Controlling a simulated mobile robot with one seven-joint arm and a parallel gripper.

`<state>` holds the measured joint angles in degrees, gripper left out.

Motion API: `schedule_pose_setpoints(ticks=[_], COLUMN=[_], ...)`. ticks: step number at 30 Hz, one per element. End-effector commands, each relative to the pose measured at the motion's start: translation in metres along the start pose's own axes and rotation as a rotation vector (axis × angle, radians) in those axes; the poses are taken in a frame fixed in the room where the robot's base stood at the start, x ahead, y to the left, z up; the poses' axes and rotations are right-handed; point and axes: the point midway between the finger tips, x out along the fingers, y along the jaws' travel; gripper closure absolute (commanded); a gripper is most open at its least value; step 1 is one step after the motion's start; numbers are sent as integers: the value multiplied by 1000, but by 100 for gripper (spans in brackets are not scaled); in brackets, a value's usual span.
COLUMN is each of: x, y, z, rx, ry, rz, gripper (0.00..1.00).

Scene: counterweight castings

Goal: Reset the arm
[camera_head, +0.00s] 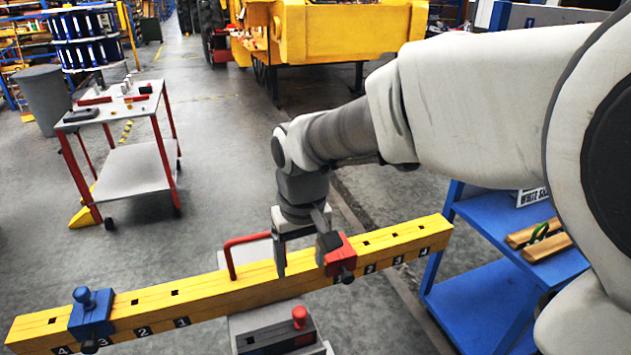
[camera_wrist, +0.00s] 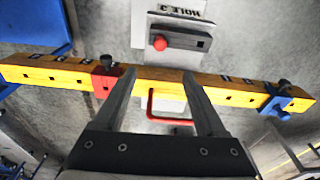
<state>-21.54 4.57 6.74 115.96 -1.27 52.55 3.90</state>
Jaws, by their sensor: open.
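A long yellow beam (camera_head: 215,288) with numbered marks and square holes lies across a grey stand. A red block (camera_head: 340,253) with a dark knob sits on its right arm, by the 2 mark. A blue block (camera_head: 91,314) with a blue knob sits on its left arm, between the 4 and 3 marks. My gripper (camera_head: 302,262) is open and empty at the beam's middle, its right finger close beside the red block. In the wrist view my gripper (camera_wrist: 159,75) has the beam (camera_wrist: 165,80) behind its fingers; the red block (camera_wrist: 104,79) is left, the blue block (camera_wrist: 277,101) right. Contact cannot be told.
A red bent handle (camera_head: 231,258) rises by the beam. A red knob (camera_head: 299,314) tops a dark unit below it. A blue shelf cart (camera_head: 483,295) with wooden pieces stands right. A white-topped cart (camera_head: 120,107) stands back left. Floor between is clear.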

Motion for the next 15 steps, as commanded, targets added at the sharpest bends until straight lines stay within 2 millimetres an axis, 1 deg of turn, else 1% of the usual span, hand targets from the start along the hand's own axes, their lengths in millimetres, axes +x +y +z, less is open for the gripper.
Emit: schedule_pose_setpoints(ticks=[2,4,7,12,15], x=[-4,-12,-28,-59,-72], y=[4,12,30,64,80], z=[3,8,23,61,86], rx=[9,26,68,162,216], ry=[8,24,61,140,186], rz=[3,8,21,49,66], gripper=[27,27,27,27,27])
